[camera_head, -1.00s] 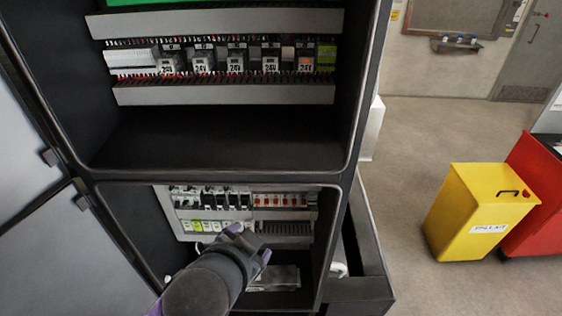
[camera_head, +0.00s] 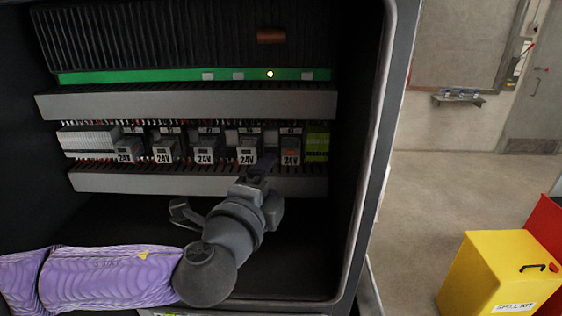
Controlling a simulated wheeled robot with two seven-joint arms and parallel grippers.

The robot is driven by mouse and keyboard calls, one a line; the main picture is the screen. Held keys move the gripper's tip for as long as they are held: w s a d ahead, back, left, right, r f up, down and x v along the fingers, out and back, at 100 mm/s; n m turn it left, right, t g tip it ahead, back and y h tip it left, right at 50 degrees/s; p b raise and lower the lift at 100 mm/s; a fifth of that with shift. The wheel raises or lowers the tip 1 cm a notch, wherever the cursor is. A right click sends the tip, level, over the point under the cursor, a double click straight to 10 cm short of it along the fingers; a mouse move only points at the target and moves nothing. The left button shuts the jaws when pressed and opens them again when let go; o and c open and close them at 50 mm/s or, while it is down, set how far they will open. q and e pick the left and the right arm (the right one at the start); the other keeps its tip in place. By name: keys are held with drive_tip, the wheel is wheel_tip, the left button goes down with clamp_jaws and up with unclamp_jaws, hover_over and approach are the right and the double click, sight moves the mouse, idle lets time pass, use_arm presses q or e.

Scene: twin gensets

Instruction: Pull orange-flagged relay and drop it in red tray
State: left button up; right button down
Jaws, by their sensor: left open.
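Several grey relays labelled 24V stand in a row on a rail inside the cabinet. The rightmost relay (camera_head: 290,152) has a small orange-red mark by its label and appears to be the flagged one; it sits in the row. My left gripper (camera_head: 262,166) is open, reaching up from below, with its tip just left of and below that relay, in front of the neighbouring relay (camera_head: 247,153). I cannot tell whether it touches either. Its wrist hides part of the lower duct. No red tray is identifiable, and my right gripper is not in view.
Grey ducts run above (camera_head: 190,104) and below the relays.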

sight(286, 158)
use_arm(q)
drive_tip(key=b+x, duration=0.1)
drive_tip(key=x, duration=0.6)
drive_tip(key=shift+d, duration=0.1)
drive_tip(key=shift+b+x, duration=0.3)
drive_tip(key=shift+x, duration=0.5)
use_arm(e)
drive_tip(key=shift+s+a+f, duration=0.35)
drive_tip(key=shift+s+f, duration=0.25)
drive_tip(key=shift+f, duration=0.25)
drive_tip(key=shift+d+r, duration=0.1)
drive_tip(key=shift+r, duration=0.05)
use_arm(q)
clamp_jaws()
drive_tip(key=shift+s, duration=0.1)
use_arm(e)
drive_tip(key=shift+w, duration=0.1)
